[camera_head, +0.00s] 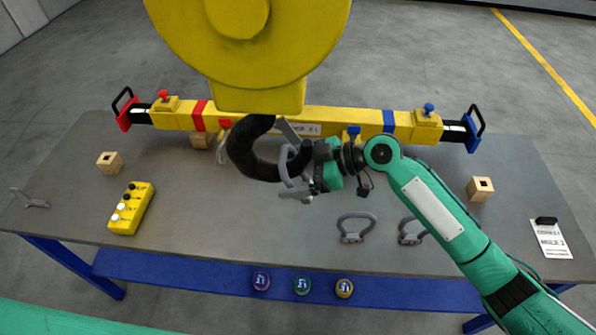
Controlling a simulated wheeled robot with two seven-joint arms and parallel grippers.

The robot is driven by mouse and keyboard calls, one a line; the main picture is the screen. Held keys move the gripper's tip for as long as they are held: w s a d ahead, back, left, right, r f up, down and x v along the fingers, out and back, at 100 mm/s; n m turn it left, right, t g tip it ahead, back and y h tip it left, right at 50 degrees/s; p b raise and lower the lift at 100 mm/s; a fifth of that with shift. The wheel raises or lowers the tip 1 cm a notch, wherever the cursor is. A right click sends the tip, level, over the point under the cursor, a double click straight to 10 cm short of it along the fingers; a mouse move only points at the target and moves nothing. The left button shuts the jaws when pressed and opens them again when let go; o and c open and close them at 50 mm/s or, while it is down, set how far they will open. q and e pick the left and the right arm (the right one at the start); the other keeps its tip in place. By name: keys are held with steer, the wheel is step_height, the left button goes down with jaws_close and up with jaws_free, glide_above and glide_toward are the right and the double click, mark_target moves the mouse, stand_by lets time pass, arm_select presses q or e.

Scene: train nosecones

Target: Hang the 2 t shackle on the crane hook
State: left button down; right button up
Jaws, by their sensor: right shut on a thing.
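The black crane hook (240,160) hangs from the big yellow block (262,95) above the table, its opening towards the right. My right gripper (309,167) is shut on a grey shackle (286,160) just right of the hook. The shackle overlaps the hook's tip in the picture. I cannot tell whether it is around the tip or in front of it, and no weight marking on it is readable. The gripper hides part of the shackle. My left gripper is not in view.
Two more grey shackles (357,228) (411,231) lie at the table's front right. A yellow beam (355,120) spans the back. A yellow button box (131,208) lies left, wooden blocks (110,163) (480,188) at both sides. The front middle is clear.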

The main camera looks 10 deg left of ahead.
steer(key=shift+s+a+f, duration=0.15)
steer(key=shift+s+f, duration=0.15)
steer(key=shift+f, duration=0.45)
steer(key=o, duration=1.1)
steer(key=shift+w+d+b, duration=0.1)
steer(key=shift+d+b, duration=0.2)
steer(key=shift+d, duration=0.15)
steer(key=b+v, duration=0.1)
steer(key=v, duration=0.3)
steer(key=r+b+v, duration=0.1)
steer(key=v, duration=0.4)
steer(key=b+v, duration=0.1)
steer(key=v, duration=0.4)
steer(key=shift+w+a+r+b, duration=0.2)
steer(key=shift+a+b, duration=0.15)
